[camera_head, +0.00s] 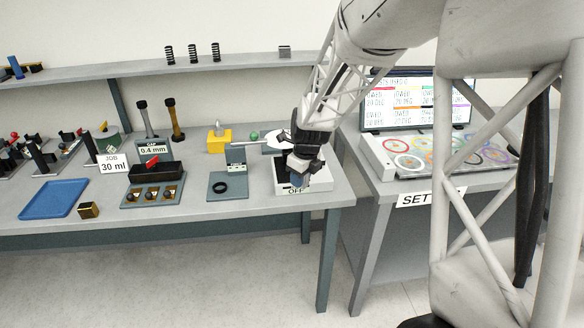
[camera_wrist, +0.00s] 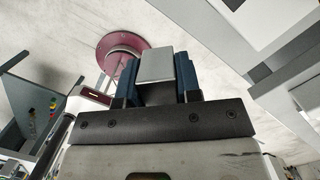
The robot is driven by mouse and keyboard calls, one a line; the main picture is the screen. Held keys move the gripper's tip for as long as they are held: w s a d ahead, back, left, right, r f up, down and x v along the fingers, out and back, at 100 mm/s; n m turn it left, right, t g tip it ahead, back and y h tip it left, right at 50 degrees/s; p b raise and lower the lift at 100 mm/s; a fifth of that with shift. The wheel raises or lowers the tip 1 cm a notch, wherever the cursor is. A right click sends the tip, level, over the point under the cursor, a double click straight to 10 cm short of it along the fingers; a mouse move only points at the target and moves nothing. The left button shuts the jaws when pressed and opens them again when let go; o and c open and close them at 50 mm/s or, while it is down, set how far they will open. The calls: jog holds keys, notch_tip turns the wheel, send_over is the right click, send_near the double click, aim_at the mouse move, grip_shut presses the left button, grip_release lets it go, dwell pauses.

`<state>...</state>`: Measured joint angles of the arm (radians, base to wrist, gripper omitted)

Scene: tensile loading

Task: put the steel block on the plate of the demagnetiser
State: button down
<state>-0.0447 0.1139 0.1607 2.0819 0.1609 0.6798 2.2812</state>
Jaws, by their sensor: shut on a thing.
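The steel block (camera_wrist: 157,66) is a plain grey block held between the blue fingers of my gripper (camera_wrist: 157,78) in the wrist view. In the head view my gripper (camera_head: 296,182) is over the white box with the OFF label, which appears to be the demagnetiser (camera_head: 316,187), near the right end of the bench. Its dark plate (camera_head: 281,174) is partly hidden behind my gripper. The block cannot be made out in the head view, and I cannot tell how far it is above the plate.
A grey stand with a black ring (camera_head: 220,187) is just left of the box. Further left are a holder with several round parts (camera_head: 152,195), a black bin (camera_head: 170,171) and a blue tray (camera_head: 54,199). A screen (camera_head: 415,100) stands on the right-hand table.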

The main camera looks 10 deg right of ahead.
jog(key=w, duration=0.8)
jog(key=w+f, duration=0.1)
jog(key=w, duration=0.3)
jog(key=shift+a, duration=0.4)
jog(key=shift+f, duration=0.1)
jog(key=shift+f, duration=1.7)
jog(key=shift+f, duration=0.15)
jog(key=c, duration=0.8)
grip_release()
notch_tip(320, 180, up, 12)
jog(key=s+d, duration=0.1)
jog(key=shift+d, duration=0.15)
jog(key=shift+s, duration=0.15)
